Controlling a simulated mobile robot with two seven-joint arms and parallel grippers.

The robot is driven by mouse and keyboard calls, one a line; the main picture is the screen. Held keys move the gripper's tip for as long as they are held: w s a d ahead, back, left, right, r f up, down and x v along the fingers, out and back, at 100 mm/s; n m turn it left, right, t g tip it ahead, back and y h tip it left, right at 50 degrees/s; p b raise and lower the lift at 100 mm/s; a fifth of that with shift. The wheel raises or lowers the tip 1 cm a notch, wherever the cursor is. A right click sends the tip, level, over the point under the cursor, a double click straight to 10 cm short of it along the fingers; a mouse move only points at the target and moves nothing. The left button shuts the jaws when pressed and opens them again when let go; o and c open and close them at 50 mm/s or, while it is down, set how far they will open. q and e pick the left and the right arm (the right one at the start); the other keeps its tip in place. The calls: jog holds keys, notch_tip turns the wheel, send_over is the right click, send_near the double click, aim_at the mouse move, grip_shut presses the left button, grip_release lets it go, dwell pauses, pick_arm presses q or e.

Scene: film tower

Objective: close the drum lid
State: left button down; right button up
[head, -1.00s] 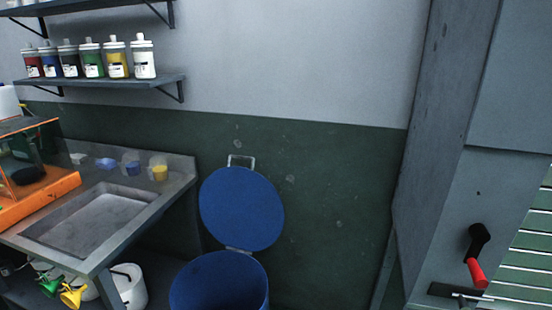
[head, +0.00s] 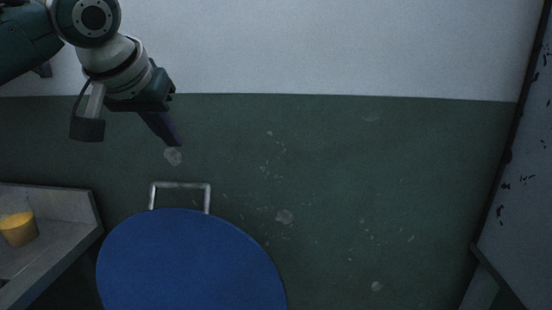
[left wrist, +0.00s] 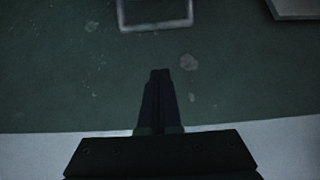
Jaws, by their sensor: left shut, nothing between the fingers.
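The drum lid (head: 190,265) is a round blue disc, standing raised in front of the green wall at the bottom of the head view. A grey metal handle (head: 180,184) sticks up from its top edge. The drum's body is out of view now. My left gripper (head: 177,143) is up and to the left of the handle, apart from it, shut and empty. In the left wrist view the shut fingers (left wrist: 160,72) point towards the handle (left wrist: 155,24), which shows at the top edge. My right gripper is not in view.
A grey counter (head: 75,207) with a yellow cup (head: 18,229) stands left of the lid. A grey cabinet (head: 520,190) stands at the right edge. The wall (head: 380,190) between lid and cabinet is clear.

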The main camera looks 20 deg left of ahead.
pick_arm(q)
jog(key=d+b+x, duration=0.1)
jog(key=b+x, duration=0.1)
jog(key=x, duration=0.7)
jog(key=s+p, duration=0.1)
jog(key=s, duration=0.1)
jog(key=s+p, duration=0.1)
jog(key=s, duration=0.1)
jog(key=shift+d+f, duration=0.15)
jog(key=shift+f, duration=0.25)
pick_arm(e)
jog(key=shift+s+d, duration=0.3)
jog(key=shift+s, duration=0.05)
